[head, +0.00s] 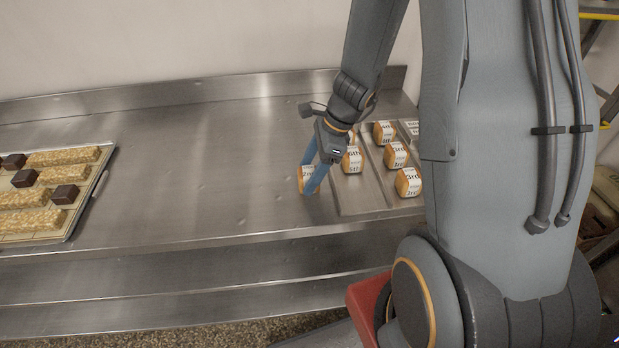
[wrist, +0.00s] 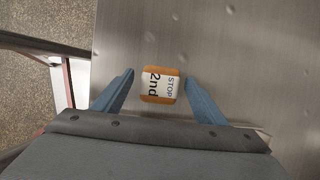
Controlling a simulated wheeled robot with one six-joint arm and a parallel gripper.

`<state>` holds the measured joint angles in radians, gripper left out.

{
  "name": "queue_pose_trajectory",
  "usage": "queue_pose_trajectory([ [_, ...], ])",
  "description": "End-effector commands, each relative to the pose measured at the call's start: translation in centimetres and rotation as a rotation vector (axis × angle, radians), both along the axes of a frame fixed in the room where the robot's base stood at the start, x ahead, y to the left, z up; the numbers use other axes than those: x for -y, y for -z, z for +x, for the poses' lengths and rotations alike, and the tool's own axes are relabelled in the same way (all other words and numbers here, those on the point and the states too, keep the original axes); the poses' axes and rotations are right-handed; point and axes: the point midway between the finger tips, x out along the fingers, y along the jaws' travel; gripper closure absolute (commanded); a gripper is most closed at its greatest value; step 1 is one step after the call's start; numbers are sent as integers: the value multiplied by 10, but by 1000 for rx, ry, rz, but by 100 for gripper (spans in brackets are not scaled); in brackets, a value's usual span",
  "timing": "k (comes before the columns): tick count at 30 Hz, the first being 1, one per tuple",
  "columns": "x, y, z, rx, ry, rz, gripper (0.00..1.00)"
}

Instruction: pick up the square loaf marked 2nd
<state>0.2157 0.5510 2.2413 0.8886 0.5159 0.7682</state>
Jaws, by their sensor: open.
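The square loaf marked 2nd (wrist: 160,85) is a small orange-brown block with a white label reading "2nd" and "STOP". It sits on the bare steel counter, between the two blue fingers of my gripper (wrist: 158,88) in the wrist view. The fingers are open, with a gap visible on the left and a narrower one on the right. In the head view my gripper (head: 315,180) points down over the loaf (head: 305,182), just left of the tray, and a finger covers part of it.
A metal tray (head: 352,198) just right of my gripper holds several similar labelled loaves, marked 3rd, 5th and others. A tray (head: 76,222) of long bars and dark cubes lies at far left. The steel counter (head: 200,170) between them is clear.

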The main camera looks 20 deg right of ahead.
Motion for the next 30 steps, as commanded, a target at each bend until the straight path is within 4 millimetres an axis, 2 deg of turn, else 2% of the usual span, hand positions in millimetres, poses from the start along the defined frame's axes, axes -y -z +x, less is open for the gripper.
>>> queue_pose_trajectory([
  [9,-2,4,0,1,0,-1,34],
  [17,-1,4,0,0,0,-1,78],
  [26,-1,2,1,1,0,0,79],
  [30,-1,-5,1,4,-2,-1,79],
])
